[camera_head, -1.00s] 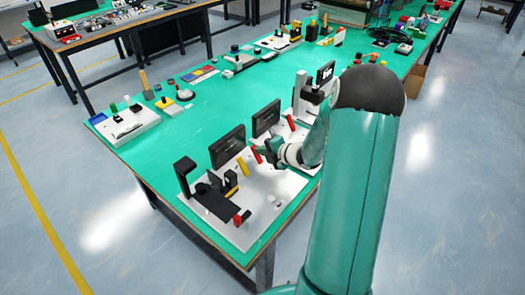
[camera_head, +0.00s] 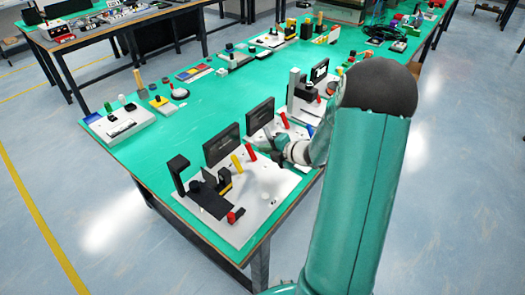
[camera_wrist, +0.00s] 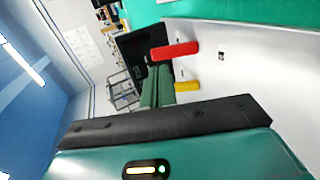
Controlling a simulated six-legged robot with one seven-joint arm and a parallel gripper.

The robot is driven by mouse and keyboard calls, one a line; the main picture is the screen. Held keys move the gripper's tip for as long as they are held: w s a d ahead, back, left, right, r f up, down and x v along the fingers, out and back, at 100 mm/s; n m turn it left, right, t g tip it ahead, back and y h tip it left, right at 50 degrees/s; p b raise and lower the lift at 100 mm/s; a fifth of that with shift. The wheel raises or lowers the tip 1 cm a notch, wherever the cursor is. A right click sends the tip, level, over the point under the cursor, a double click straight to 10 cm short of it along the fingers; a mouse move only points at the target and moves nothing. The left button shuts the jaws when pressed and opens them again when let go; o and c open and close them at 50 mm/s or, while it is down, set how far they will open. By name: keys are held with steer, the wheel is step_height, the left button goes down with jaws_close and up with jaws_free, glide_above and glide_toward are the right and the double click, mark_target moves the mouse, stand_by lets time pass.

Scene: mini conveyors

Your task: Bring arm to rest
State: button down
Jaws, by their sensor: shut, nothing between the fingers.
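My gripper (camera_head: 272,143) is over the near end of the green table, above the white board and close to the red and orange pegs. In the wrist view its green fingers (camera_wrist: 157,87) are together with nothing between them. My arm comes in from the lower right, bent at a dark elbow, and hides part of the table behind it. Whether the gripper touches anything cannot be told.
The white board (camera_head: 263,192) carries a red peg (camera_head: 251,152), an orange peg (camera_head: 237,163) and black fixtures. Dark upright panels (camera_head: 222,145) stand behind it. A white tray (camera_head: 118,123) sits at the left edge.

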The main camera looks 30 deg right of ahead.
steer(key=r+v, duration=0.1)
steer(key=v, duration=0.8)
steer(key=s+a+r+n+g+y, duration=0.1)
steer(key=s+a+r+n+g, duration=0.15)
steer(key=a+n, duration=0.5)
steer(key=s+a+r+n+g, duration=0.2)
steer(key=a+r+n, duration=0.2)
steer(key=a+n, duration=0.4)
steer(key=s+a+r+n+g+y, duration=0.1)
steer(key=s+a+r+n+g, duration=0.15)
steer(key=a+n, duration=0.55)
steer(key=s+a+r+n+h, duration=0.1)
steer(key=s+r+n+h, duration=0.2)
steer(key=n, duration=1)
steer(key=s+a+r+n+h, duration=0.1)
steer(key=s+r+n+h, duration=0.2)
steer(key=s+n, duration=0.4)
steer(key=shift+s+r+n, duration=0.15)
steer(key=shift+r+n, duration=0.5)
steer(key=shift+n, duration=2.6)
steer(key=shift+a, duration=0.1)
